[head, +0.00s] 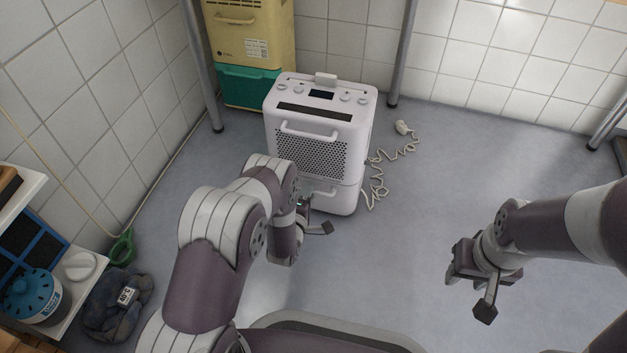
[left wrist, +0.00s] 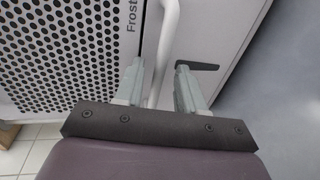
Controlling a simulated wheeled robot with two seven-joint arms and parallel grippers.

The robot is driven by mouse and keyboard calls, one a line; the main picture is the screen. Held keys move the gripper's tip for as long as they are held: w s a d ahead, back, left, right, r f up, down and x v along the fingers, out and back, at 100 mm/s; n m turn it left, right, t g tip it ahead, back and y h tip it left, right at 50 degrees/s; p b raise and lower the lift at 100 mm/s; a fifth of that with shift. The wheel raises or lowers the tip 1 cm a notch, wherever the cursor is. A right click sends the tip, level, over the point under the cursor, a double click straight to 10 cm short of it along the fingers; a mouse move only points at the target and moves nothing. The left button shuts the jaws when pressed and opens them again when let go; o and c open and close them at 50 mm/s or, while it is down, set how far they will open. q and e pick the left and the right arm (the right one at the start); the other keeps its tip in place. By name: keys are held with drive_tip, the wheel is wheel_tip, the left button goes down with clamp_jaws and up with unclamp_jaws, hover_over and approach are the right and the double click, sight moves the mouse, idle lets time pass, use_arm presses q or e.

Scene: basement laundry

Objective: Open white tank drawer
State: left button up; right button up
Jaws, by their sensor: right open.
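A white dehumidifier (head: 320,120) stands on the floor, with its white tank drawer (head: 343,200) as the lower front section below the perforated grille. The drawer looks shut. My left gripper (head: 313,213) is at the drawer front and partly hides it. In the left wrist view, the drawer's white bar handle (left wrist: 170,40) passes between the two spread fingers of the left gripper (left wrist: 160,82), nearer the left finger. Contact is not clear. My right gripper (head: 468,290) is open and empty over the floor at the right, well away from the drawer.
A yellow and green unit (head: 250,45) stands behind the dehumidifier. A white cord (head: 380,175) lies on the floor to its right. A shelf with a blue-lidded container (head: 32,296) and a dark cloth bundle (head: 117,303) are at the left. The floor in front is clear.

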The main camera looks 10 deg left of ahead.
use_arm(q)
drive_tip(key=shift+w, duration=0.2)
use_arm(e)
drive_tip(key=shift+w, duration=0.3)
